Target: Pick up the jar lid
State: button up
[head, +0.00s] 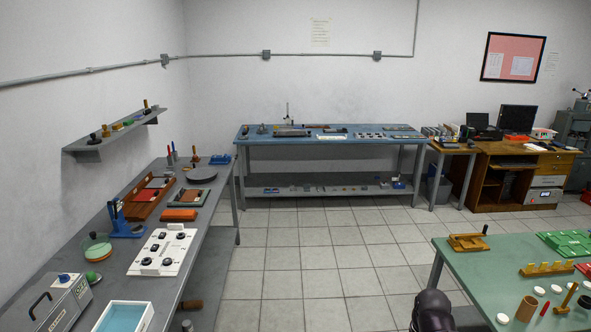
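I cannot tell for sure which thing is the jar lid. Several small white round discs lie on the green table at the lower right, one of them a white disc (505,292) near its left part and another white disc (503,318) nearer the front edge. A brown cylinder (527,308), perhaps a jar, stands between them. On the left bench is a round dish with a green inside (97,247). A dark rounded part, probably of my arm, shows at the bottom edge left of the green table. My gripper's fingers are not in view.
The green table (459,262) also holds a yellow pegged block (547,268) and green trays (568,243). A grey bench (222,205) with tools runs along the left wall. A blue bench (350,143) stands at the back. The tiled floor (300,260) between them is clear.

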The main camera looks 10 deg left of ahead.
aim_at(94, 242)
jog(key=u, duration=0.15)
jog(key=i, duration=1.55)
jog(key=u, duration=0.65)
jog(key=i, duration=0.75)
jog(key=u, duration=0.85)
jog(key=i, duration=0.55)
jog(key=u, duration=0.7)
jog(key=i, duration=0.75)
jog(key=u, duration=0.4)
